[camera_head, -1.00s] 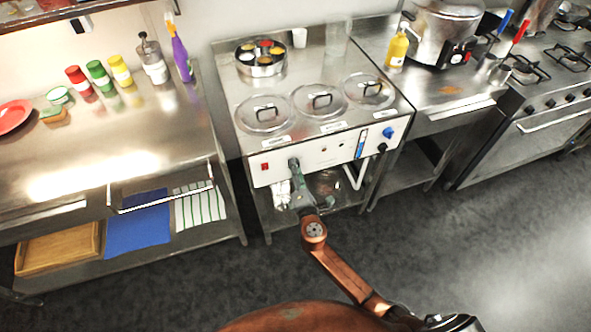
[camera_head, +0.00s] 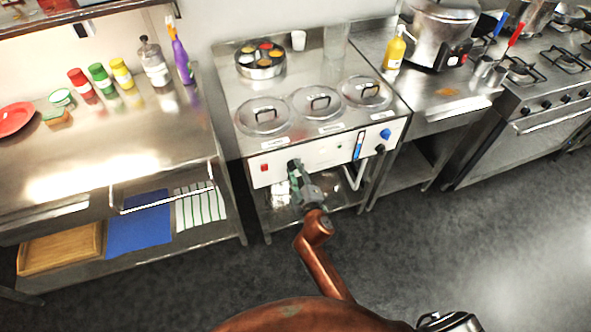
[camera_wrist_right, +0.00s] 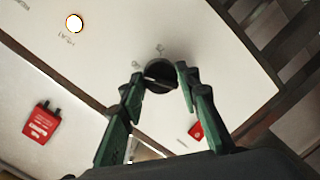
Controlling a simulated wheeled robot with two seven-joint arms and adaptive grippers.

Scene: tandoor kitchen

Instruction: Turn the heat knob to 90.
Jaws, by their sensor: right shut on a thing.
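The heat knob (camera_wrist_right: 160,78) is a round black knob with a pale line across its face, on the white front panel (camera_head: 323,152) of the steel warming unit. My right gripper (camera_wrist_right: 161,73) has its two green fingers on opposite sides of the knob, shut on it. In the head view my right gripper (camera_head: 295,166) reaches the left part of the panel and hides most of the knob. Small marks by the knob are too blurred to read. My left gripper is not in view.
A blue knob (camera_head: 386,133) and a black knob (camera_head: 380,149) are at the panel's right end. A red switch (camera_head: 264,168) is left of my gripper. Lidded pots (camera_head: 318,101) and a round spice tin (camera_head: 260,60) are on top. The floor in front is clear.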

